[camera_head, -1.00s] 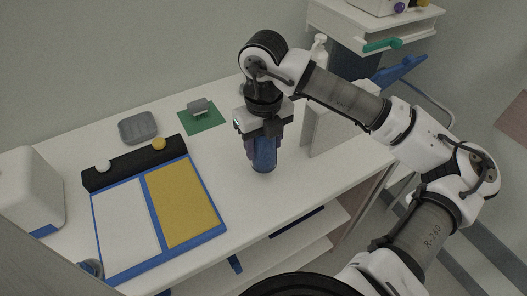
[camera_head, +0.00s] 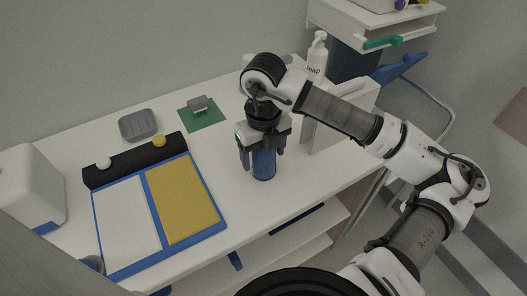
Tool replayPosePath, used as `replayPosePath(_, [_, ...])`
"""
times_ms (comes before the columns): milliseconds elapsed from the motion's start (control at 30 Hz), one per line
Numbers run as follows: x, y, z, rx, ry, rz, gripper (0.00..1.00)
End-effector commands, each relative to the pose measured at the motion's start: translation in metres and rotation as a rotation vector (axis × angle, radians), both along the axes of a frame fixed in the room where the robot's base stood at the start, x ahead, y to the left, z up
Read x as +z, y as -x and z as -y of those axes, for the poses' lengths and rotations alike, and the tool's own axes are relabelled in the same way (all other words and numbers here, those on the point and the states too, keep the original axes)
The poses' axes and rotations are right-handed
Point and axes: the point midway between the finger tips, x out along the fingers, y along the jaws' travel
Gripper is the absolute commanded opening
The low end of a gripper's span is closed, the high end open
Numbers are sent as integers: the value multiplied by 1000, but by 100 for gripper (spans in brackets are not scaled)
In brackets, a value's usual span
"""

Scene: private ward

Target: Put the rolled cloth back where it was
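A dark blue upright roll (camera_head: 264,166), which looks like the rolled cloth, stands on the white table right of the yellow-and-white board. My gripper (camera_head: 262,160) points straight down over it. One finger is on each side of the roll, and the fingers look spread a little wider than it. The roll's upper end is hidden by my gripper. Its lower end appears to rest on the tabletop.
The blue-framed board (camera_head: 222,222) lies to the left. A grey dish (camera_head: 138,126) and a green mat (camera_head: 203,122) with a small grey item lie behind. A soap bottle (camera_head: 317,60) and a white upright box (camera_head: 325,125) stand to the right.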

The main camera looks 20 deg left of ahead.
Motion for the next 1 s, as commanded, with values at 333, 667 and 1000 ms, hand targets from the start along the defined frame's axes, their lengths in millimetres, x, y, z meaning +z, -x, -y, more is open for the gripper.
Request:
replayPosePath(333, [7, 0, 0, 0, 0, 1, 73])
replayPosePath(667, [75, -1, 0, -1, 0, 5, 73])
replayPosePath(1000, [120, 0, 0, -1, -1, 1, 73])
